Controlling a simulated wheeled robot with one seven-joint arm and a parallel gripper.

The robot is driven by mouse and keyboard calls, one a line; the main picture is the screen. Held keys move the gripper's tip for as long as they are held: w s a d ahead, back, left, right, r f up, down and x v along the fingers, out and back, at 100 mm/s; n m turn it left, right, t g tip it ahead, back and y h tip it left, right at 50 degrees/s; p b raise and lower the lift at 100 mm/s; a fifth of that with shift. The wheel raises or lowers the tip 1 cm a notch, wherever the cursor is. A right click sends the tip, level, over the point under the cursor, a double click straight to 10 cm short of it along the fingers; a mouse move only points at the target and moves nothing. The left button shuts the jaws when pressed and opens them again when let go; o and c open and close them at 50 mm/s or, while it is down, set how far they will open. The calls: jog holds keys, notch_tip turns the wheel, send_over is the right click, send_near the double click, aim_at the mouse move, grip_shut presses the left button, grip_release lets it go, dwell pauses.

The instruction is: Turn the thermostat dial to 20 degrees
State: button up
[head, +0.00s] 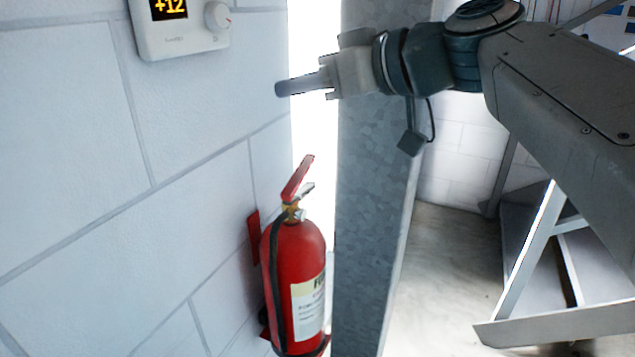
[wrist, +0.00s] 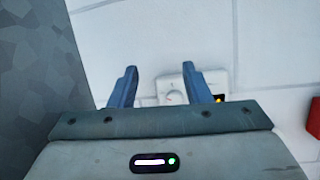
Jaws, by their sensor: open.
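The white thermostat (head: 178,38) is on the white block wall at the top left of the head view, its top cut off. Its display (head: 168,8) reads +12 in yellow. The round white dial (head: 217,15) is at its right side, with a small red mark. My gripper (head: 281,89) is to the right of the thermostat and a little lower, apart from it. In the wrist view my gripper (wrist: 162,86) is open and empty. The dial (wrist: 176,98) shows between the two blue fingers, farther off, and part of the thermostat (wrist: 161,88) is hidden behind my gripper.
A red fire extinguisher (head: 296,262) hangs on the wall below my gripper. A grey metal post (head: 370,200) stands behind my wrist. Metal steps (head: 570,270) are at the right. The wall (head: 75,150) below the thermostat is bare.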

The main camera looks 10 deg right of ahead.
jog(key=s+f+m+g+h+p, duration=0.2)
jog(key=f+m+h+p, duration=0.1)
jog(key=f, duration=0.6)
jog(key=s+d+f+m+g+h+p, duration=0.1)
jog(key=s+f+m+g+h+p, duration=0.1)
jog(key=f, duration=0.6)
jog(key=shift+s+d+f+m+g+h+p, duration=0.15)
jog(key=shift+s+f+m+g+h+p, duration=0.3)
jog(key=shift+h+p, duration=0.45)
jog(key=shift+w+r, duration=0.1)
jog(key=s+d+f+m+g+h+p, duration=0.2)
jog(key=s+d+f+h+p, duration=0.1)
jog(key=s+f, duration=0.3)
jog(key=shift+s+d+f+g+h+p, duration=0.25)
jog(key=shift+d+g+h+p, duration=0.1)
jog(key=shift+p, duration=0.5)
jog(key=shift+c, duration=0.8)
jog(key=shift+a, duration=0.15)
